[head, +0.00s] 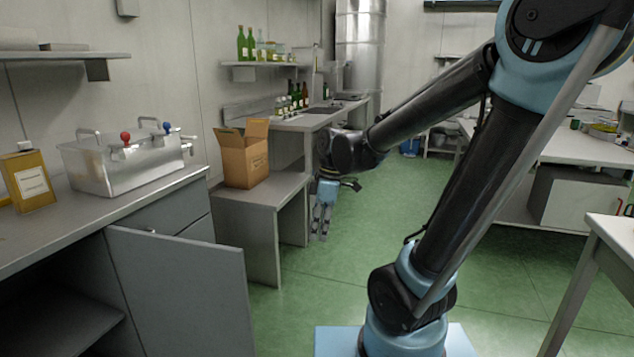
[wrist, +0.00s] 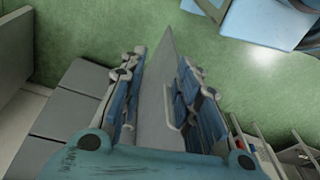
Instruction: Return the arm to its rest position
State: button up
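My arm reaches out over the green floor in the head view, with its elbow bent and the forearm extended toward the left. My gripper (head: 323,235) hangs fingers-down beside the low grey bench, clear of it. In the wrist view my gripper (wrist: 162,85) has its two blue fingers well apart, with nothing held. A grey cabinet door (head: 180,290) stands open at the lower left. A grey panel with a handle, seemingly this door (wrist: 158,120), shows beyond the fingers in the wrist view.
A cardboard box (head: 243,160) stands on the low bench (head: 245,205). A metal tank (head: 125,165) with red and blue knobs and a yellow tin (head: 28,180) stand on the left counter (head: 95,222). White tables (head: 570,148) stand at right. Green floor (head: 290,320) is clear between.

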jog(key=s+d+f+m+t+h, duration=0.1)
jog(key=s+d+m, duration=0.3)
jog(key=d+m, duration=0.4)
jog(key=s+d+f+m+t+h, duration=0.1)
jog(key=s+d+f+m, duration=0.3)
jog(key=d+m, duration=0.5)
jog(key=shift+s+d+t, duration=0.2)
jog(key=shift+d+t, duration=0.4)
jog(key=shift+d, duration=0.1)
jog(key=shift+d, duration=0.1)
